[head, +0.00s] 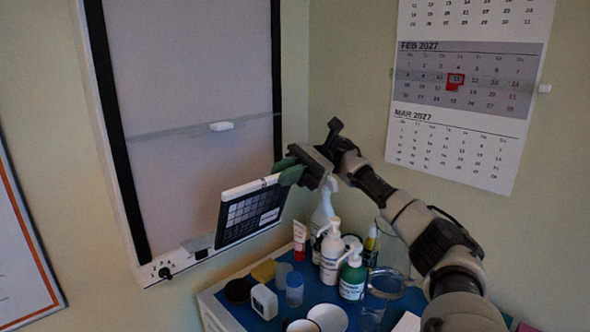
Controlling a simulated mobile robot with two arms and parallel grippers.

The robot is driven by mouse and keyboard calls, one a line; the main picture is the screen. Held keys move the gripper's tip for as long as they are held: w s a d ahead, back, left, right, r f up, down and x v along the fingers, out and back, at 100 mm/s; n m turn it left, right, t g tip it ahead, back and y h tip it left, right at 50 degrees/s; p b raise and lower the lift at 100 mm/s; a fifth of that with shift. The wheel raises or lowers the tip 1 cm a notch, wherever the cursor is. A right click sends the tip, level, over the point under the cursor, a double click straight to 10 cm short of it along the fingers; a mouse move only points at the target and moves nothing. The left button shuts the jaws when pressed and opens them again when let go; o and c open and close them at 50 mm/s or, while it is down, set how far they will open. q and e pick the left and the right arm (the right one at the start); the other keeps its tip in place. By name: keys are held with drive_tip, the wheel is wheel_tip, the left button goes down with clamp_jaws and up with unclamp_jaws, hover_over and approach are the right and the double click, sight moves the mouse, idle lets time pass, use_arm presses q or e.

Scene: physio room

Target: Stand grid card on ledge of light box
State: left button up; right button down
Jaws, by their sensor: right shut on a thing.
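The grid card (250,214) is a dark panel with a grid of squares and a pale top edge. My right gripper (288,171) is shut on its upper right corner. The card is slightly tilted in the picture, in front of the lower right part of the light box (185,85). The light box is a tall pale panel with black side strips on the wall. Its ledge (182,262) runs along the bottom. The card's lower edge appears close to the ledge; I cannot tell whether they touch. My left gripper is not in view.
Below, a cabinet with a blue top (240,314) holds a white pump bottle (331,255), a green-labelled bottle (353,276), a glass jar (386,284) and several small containers. A calendar (465,85) hangs on the right wall. A plug (165,272) sits at the box's lower left.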

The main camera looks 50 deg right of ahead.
drive_tip(key=shift+w+a+r+p, duration=0.25)
drive_tip(key=shift+w+r+p, duration=0.05)
drive_tip(key=shift+w+p, duration=0.25)
drive_tip(key=shift+p, duration=0.1)
drive_tip(key=shift+w+d+f+p, duration=0.15)
drive_tip(key=shift+w+d+p, duration=0.15)
drive_tip(key=shift+w+p, duration=0.6)
drive_tip(key=w+f, duration=0.2)
drive_tip(key=w, duration=0.1)
drive_tip(key=w+f, duration=0.1)
drive_tip(key=w, duration=0.1)
drive_tip(key=shift+d+f, duration=0.2)
drive_tip(key=shift+s+f+b, duration=0.1)
drive_tip(key=shift+f+b, duration=0.1)
drive_tip(key=shift+b, duration=0.45)
idle(0.8)
